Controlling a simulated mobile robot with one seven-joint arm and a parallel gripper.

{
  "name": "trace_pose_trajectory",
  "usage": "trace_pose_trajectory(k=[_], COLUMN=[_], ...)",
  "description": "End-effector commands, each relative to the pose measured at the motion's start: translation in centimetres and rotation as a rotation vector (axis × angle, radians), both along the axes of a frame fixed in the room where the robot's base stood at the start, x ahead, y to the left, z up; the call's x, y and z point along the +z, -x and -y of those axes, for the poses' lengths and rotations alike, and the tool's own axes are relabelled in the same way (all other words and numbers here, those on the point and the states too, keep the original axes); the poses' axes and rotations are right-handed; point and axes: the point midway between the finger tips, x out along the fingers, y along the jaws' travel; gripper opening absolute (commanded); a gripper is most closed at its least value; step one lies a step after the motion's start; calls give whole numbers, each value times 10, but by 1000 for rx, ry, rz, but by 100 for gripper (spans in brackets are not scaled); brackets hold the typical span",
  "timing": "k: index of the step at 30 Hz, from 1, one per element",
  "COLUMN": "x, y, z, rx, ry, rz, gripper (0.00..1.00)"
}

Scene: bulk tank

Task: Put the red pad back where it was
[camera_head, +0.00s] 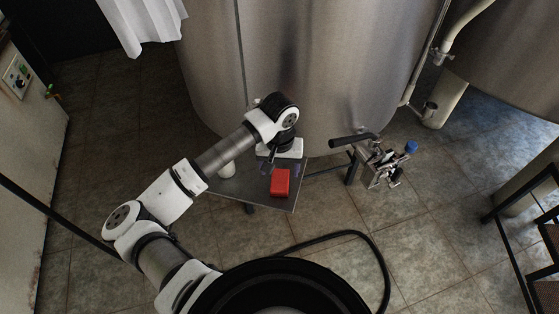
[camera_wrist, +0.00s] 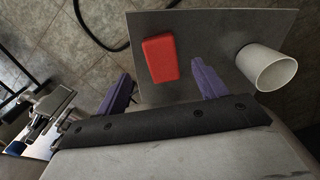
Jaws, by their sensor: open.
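The red pad (camera_head: 280,183) lies flat on a small grey table (camera_head: 228,191), near its front right edge. In the wrist view the red pad (camera_wrist: 160,58) appears beyond and between the two purple fingers of my gripper (camera_wrist: 164,88). The fingers are spread wide with nothing between them. In the head view my gripper (camera_head: 268,167) hangs over the table just behind the pad, partly hidden by my arm. I cannot tell its exact height above the table, but it looks apart from the pad.
A white cup (camera_wrist: 267,68) stands on the table beside the pad; it also shows in the head view (camera_head: 227,169). The large steel tank (camera_head: 330,70) rises behind the table. A metal valve fitting (camera_head: 379,165) stands to the right. A black hose (camera_head: 375,250) lies on the tiled floor.

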Motion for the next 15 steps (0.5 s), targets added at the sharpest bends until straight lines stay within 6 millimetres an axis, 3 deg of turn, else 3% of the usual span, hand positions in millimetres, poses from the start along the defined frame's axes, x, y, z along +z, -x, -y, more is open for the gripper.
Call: trace_pose_trajectory(k=[7,15], x=[34,47], y=[-1,0], z=[0,0], rx=[0,0], ry=[-2,1], rz=[3,-1], gripper=[71,71])
